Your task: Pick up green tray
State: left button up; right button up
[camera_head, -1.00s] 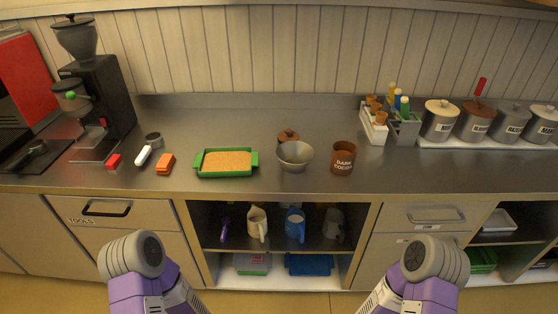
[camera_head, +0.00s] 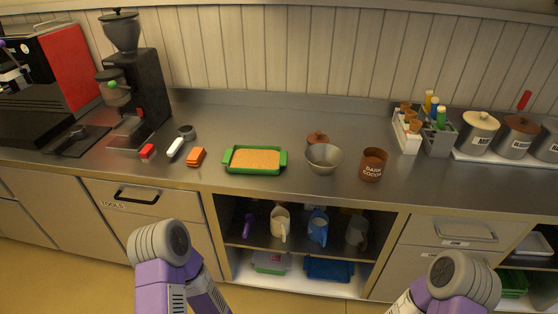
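A green tray (camera_head: 229,166) with a handle at each end lies on the steel counter, left of the middle. It is filled with a flat tan content (camera_head: 255,159). My two purple arms come in from the bottom edge, one on each side, below the counter front. Their fingertips do not show, so I cannot tell the state of either gripper. Neither arm is near the tray. Green things also show on the lower right shelf (camera_head: 512,282), stacked and partly cut off.
A metal bowl (camera_head: 323,159) and a dark cocoa tin (camera_head: 373,165) stand right of the tray. An orange block (camera_head: 196,156), a white-handled tool (camera_head: 175,148) and a black grinder (camera_head: 150,88) are left. Below, an open shelf holds several jugs (camera_head: 318,228). Counter behind the tray is clear.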

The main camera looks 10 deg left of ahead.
aim_at(242, 159)
jog(key=u, duration=2.35)
jog(key=i, duration=1.45)
jog(key=z, duration=2.45)
